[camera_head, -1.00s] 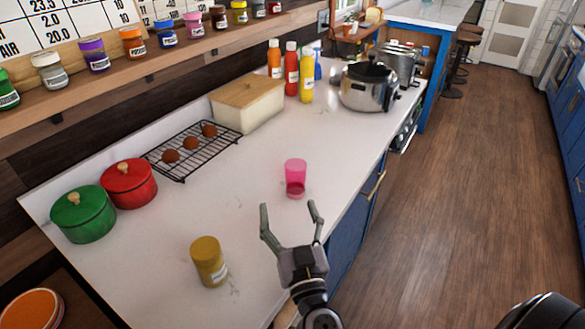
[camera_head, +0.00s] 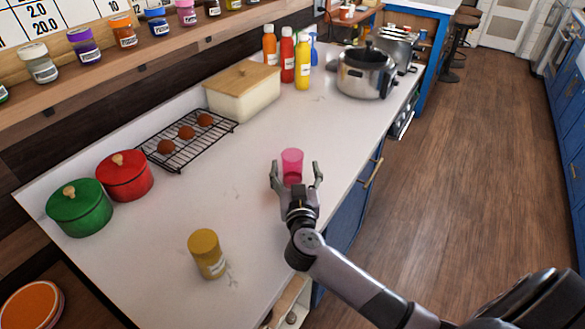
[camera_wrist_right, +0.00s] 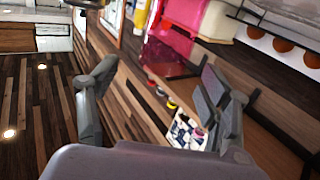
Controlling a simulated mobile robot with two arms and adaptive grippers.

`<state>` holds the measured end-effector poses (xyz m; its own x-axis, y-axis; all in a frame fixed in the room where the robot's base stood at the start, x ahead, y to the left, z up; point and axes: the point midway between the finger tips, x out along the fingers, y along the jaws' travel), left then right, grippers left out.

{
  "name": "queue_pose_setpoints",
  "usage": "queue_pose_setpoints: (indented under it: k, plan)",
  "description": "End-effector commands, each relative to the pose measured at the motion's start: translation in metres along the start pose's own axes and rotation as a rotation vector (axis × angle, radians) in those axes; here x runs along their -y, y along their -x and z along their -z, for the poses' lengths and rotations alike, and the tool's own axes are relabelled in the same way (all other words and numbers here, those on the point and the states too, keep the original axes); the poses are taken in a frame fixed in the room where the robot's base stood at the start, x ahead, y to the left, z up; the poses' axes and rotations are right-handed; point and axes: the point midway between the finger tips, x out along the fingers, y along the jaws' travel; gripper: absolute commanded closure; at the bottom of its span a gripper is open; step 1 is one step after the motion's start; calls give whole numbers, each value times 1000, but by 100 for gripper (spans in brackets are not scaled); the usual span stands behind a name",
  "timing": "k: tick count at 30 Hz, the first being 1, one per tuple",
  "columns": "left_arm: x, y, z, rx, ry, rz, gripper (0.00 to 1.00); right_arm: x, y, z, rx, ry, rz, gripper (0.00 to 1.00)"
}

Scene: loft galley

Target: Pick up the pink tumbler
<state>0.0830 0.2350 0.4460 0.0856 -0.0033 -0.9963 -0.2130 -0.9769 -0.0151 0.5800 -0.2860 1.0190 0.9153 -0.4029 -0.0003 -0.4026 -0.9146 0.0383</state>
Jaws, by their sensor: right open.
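The pink tumbler (camera_head: 292,158) stands upright on the white counter near its front edge. My right gripper (camera_head: 296,170) is open, with one finger to the left of the tumbler and the other to its right. The gripper's palm and near parts hide the tumbler's lower part in the head view. In the right wrist view the tumbler shows as a see-through pink shape (camera_wrist_right: 178,38) at the top, beyond the open fingers (camera_wrist_right: 155,90). Whether any finger touches it I cannot tell. My left gripper is not in view.
A yellow-lidded jar (camera_head: 207,254) stands on the counter at the near left. Red (camera_head: 124,177) and green (camera_head: 80,208) pots, a cooling rack (camera_head: 187,139), a bread box (camera_head: 242,92), bottles (camera_head: 288,58) and a steel cooker (camera_head: 365,74) stand farther off. Counter around the tumbler is clear.

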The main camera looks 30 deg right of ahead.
Motion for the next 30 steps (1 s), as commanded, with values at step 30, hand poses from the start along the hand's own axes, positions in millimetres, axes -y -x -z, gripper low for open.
queue_pose_setpoints:
  k: [30]
  plan:
    - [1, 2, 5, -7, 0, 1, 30, 4, -54, 0, 1, -1, 1, 47]
